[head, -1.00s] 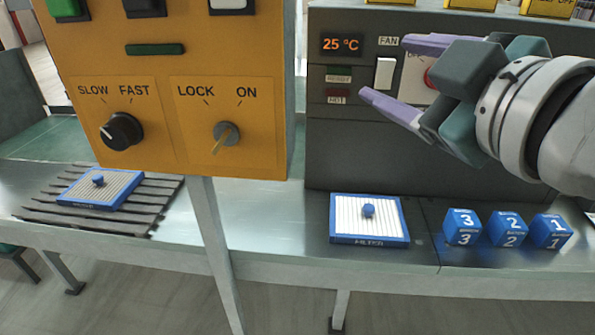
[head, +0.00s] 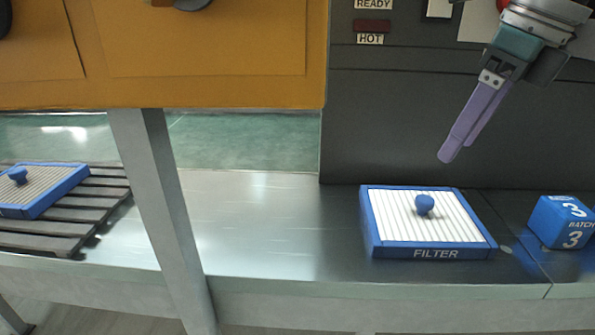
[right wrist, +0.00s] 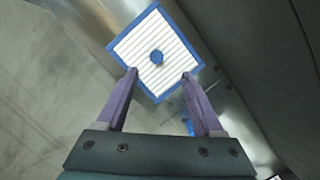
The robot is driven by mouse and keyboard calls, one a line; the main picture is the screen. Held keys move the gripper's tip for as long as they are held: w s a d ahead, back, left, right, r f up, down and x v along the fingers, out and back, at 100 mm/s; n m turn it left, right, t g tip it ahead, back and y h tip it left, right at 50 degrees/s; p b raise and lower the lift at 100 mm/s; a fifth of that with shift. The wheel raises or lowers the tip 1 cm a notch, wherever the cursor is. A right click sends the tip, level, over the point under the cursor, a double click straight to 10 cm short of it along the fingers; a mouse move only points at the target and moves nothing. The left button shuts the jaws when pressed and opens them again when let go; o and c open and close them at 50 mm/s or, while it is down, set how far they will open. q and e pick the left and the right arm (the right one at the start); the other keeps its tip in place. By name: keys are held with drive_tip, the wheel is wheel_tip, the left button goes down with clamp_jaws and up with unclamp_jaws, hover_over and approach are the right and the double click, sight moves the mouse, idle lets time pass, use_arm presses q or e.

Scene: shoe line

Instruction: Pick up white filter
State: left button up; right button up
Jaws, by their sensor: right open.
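The white filter (head: 397,222) has a blue frame, a blue knob on top and the word FILTER on its front edge. It lies flat on the metal bench, right of the middle in the head view. My right gripper (head: 449,152) hangs above it with its purple fingers pointing down, apart from it. In the right wrist view the fingers (right wrist: 160,75) are spread and empty, and the filter (right wrist: 180,70) with its knob shows beyond the tips. My left gripper is not in view.
A second filter (head: 50,196), with a beige face, lies on a slatted dark rack (head: 85,222) at the left. A blue batch cube (head: 563,222) marked 3 stands right of the white filter. A grey post (head: 160,200) and the orange panel (head: 200,50) are at the left. The dark machine wall (head: 400,120) rises behind.

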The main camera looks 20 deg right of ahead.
sight(426, 199)
wheel_tip(426, 199, down, 4)
drive_tip(key=shift+a+r+b, duration=0.1)
drive_tip(key=shift+a+b, duration=0.05)
drive_tip(key=shift+b, duration=0.15)
drive_tip(key=b+x, duration=0.1)
drive_tip(key=x, duration=0.5)
drive_tip(key=shift+w+a, duration=0.15)
drive_tip(key=shift+a, duration=0.05)
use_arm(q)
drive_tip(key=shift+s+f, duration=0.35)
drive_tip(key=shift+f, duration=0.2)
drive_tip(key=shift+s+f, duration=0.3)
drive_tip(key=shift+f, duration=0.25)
use_arm(e)
drive_tip(key=shift+c, duration=0.3)
drive_tip(key=shift+r, duration=0.1)
clamp_jaws()
